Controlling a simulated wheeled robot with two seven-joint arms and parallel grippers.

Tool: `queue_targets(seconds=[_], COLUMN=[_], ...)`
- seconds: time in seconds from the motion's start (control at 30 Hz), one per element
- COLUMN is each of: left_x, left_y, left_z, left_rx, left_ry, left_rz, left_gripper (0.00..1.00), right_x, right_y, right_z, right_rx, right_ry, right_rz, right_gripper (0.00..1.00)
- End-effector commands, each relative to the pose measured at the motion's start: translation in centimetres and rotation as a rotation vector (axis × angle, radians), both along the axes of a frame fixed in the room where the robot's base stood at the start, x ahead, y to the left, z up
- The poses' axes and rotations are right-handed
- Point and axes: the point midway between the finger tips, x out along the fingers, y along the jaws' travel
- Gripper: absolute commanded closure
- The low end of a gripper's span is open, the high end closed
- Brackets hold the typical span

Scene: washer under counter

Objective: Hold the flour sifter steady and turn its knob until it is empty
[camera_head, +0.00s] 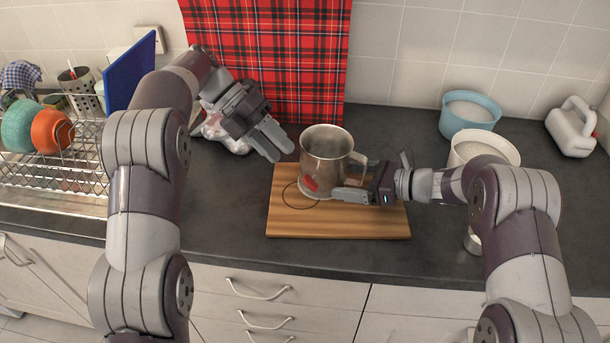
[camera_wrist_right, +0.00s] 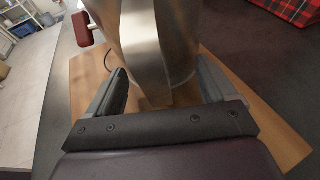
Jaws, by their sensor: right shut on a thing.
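The metal flour sifter (camera_head: 325,147) stands upright on or just above the wooden board (camera_head: 380,222). Its red knob (camera_head: 311,184) faces the front left, and also shows in the right wrist view (camera_wrist_right: 83,29) at the upper left. My right gripper (camera_head: 350,194) is at the sifter's right side, shut on its handle (camera_wrist_right: 152,85), which runs between the fingers in the wrist view. My left gripper (camera_head: 283,153) is empty behind and left of the sifter, its fingers slightly apart, touching nothing. The sifter's inside is too unclear to tell the flour level.
A white tub (camera_head: 484,147) and blue bowl (camera_head: 470,112) with white contents stand at the right, near a white jug (camera_head: 571,127). A dish rack (camera_head: 60,190) is at the left. A thin dark ring is marked on the board. A red tartan cloth (camera_head: 270,60) hangs behind.

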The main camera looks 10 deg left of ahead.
Motion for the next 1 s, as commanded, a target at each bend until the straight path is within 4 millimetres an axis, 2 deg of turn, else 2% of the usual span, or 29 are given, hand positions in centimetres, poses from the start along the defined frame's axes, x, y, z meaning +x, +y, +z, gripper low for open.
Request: queue_targets(seconds=[0.1, 0.3, 0.47, 0.7, 0.73, 0.83, 1.0], left_x=[-0.7, -1.5, -1.7, -1.7, -1.7, -1.7, -1.7], left_y=[-2.2, -5.1, -6.2, -6.3, -6.3, -6.3, -6.3], left_z=[-2.1, -5.0, -6.0, -6.2, -6.2, -6.2, -6.2], left_rx=[-0.001, -0.001, -0.001, -0.001, -0.001, -0.001, 0.0], left_ry=[0.005, 0.005, 0.004, 0.003, 0.003, 0.003, 0.003], left_rz=[-0.002, 0.001, 0.002, 0.003, 0.003, 0.004, 0.004], left_gripper=[0.63, 0.63, 0.63, 0.63, 0.66, 0.99, 1.0], right_x=[0.0, 0.0, 0.0, 0.0, 0.0, 0.0, 0.0], right_y=[0.0, 0.0, 0.0, 0.0, 0.0, 0.0, 0.0], right_z=[0.1, 0.1, 0.1, 0.1, 0.1, 0.1, 0.1], right_rx=[0.001, 0.001, 0.001, 0.001, 0.001, 0.001, 0.001], right_ry=[-0.001, -0.001, -0.001, -0.001, -0.001, -0.001, -0.001], right_rz=[0.0, 0.0, 0.0, 0.0, 0.0, 0.0, 0.0], right_gripper=[0.32, 0.32, 0.32, 0.33, 0.33, 0.32, 0.33])
